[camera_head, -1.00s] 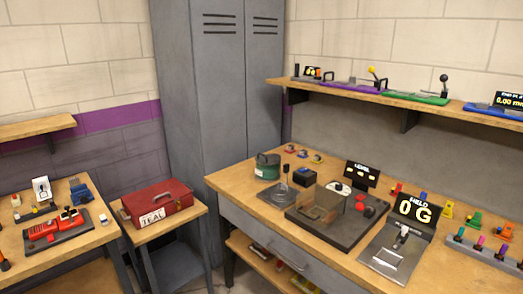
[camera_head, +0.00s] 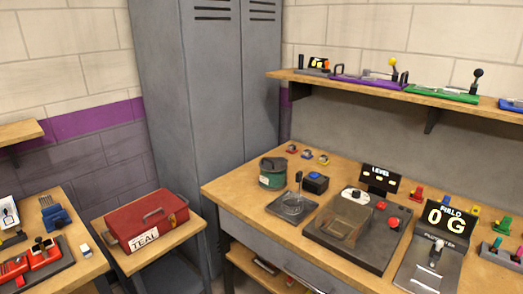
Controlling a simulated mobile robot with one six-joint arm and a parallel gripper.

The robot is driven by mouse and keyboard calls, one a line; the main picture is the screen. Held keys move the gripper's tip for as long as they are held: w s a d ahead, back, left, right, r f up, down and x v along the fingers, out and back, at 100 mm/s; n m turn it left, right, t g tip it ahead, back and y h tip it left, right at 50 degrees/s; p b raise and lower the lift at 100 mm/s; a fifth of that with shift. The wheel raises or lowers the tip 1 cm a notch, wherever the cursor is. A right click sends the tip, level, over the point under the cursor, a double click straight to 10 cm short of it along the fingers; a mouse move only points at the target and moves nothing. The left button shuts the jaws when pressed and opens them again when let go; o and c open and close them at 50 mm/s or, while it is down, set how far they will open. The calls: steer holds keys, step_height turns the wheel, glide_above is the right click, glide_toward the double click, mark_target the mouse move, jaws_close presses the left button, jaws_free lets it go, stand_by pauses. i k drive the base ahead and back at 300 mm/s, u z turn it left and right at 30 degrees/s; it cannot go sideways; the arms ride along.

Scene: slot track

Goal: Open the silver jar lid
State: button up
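I cannot make out a silver jar or silver lid for certain. A round green container (camera_head: 272,180) with a grey-green top stands at the back left of the right workbench; its top looks closed. In front of it is a small metallic plate (camera_head: 293,206) with a thin upright rod. My gripper is not in view.
A red toolbox (camera_head: 152,220) sits on a small table. A shelf (camera_head: 350,83) hangs above. Grey lockers (camera_head: 205,110) stand behind.

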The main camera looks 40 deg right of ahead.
mark_target(269, 165)
steer(key=i, duration=0.8)
steer(key=u, duration=1.55)
steer(key=i, duration=0.6)
steer(key=z, duration=0.2)
steer(key=k, duration=0.3)
steer(key=u, duration=0.05)
